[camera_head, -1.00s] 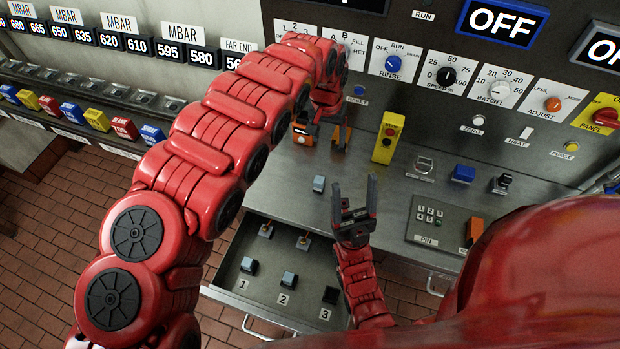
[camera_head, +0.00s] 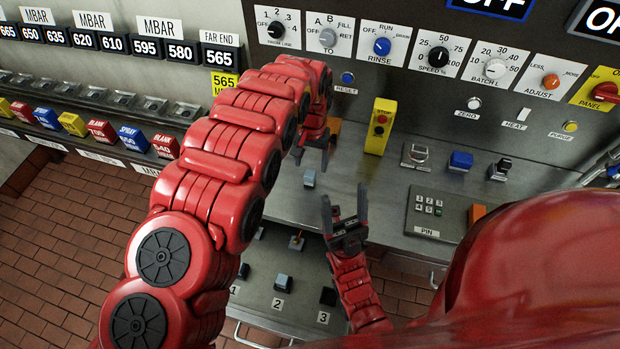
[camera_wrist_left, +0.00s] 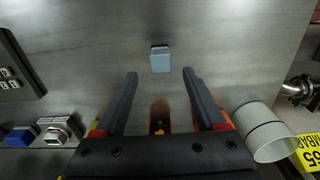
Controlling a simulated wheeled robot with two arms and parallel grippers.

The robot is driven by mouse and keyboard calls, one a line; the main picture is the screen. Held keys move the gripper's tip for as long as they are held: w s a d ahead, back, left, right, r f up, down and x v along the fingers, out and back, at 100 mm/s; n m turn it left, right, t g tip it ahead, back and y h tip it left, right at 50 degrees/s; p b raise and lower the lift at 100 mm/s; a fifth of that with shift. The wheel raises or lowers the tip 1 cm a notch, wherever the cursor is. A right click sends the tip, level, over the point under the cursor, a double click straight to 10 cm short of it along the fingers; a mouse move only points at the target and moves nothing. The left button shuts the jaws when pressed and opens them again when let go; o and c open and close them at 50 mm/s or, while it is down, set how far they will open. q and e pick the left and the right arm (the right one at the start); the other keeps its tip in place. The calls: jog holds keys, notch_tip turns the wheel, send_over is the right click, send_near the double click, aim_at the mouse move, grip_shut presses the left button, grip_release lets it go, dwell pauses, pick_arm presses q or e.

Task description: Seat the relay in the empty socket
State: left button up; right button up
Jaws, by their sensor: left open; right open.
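The loose relay (camera_head: 309,179), a small grey-blue block, stands on the steel counter. In the left wrist view the relay (camera_wrist_left: 160,60) lies just beyond my fingertips, roughly centred between them. My left gripper (camera_head: 311,160) is open and empty, close to the relay on its panel side. The open drawer below holds numbered sockets. The socket at label 3 (camera_head: 327,297) is black and looks empty. My right gripper (camera_head: 344,195) is open and empty above the counter's front edge.
A yellow stop box (camera_head: 379,126) stands on the counter right of my left gripper. An orange object (camera_head: 333,127) is partly hidden behind that gripper. A PIN keypad (camera_head: 435,212) lies to the right. Small levers (camera_head: 297,240) stand in the drawer behind the sockets.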

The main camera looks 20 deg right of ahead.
aim_at(309, 174)
pick_arm(q)
jog(key=shift+s+a+f+p, duration=0.1)
jog(key=shift+s+f+p, duration=0.15)
jog(key=shift+p, duration=0.2)
jog(key=f+p, duration=0.1)
jog(key=f, duration=0.1)
jog(key=f+p, duration=0.1)
jog(key=f, duration=0.1)
jog(key=shift+s+a+p, duration=0.15)
jog(key=shift+a+p, duration=0.05)
jog(key=shift+p, duration=0.1)
jog(key=shift+f, duration=0.4)
jog(key=shift+c, duration=0.3)
grip_shut()
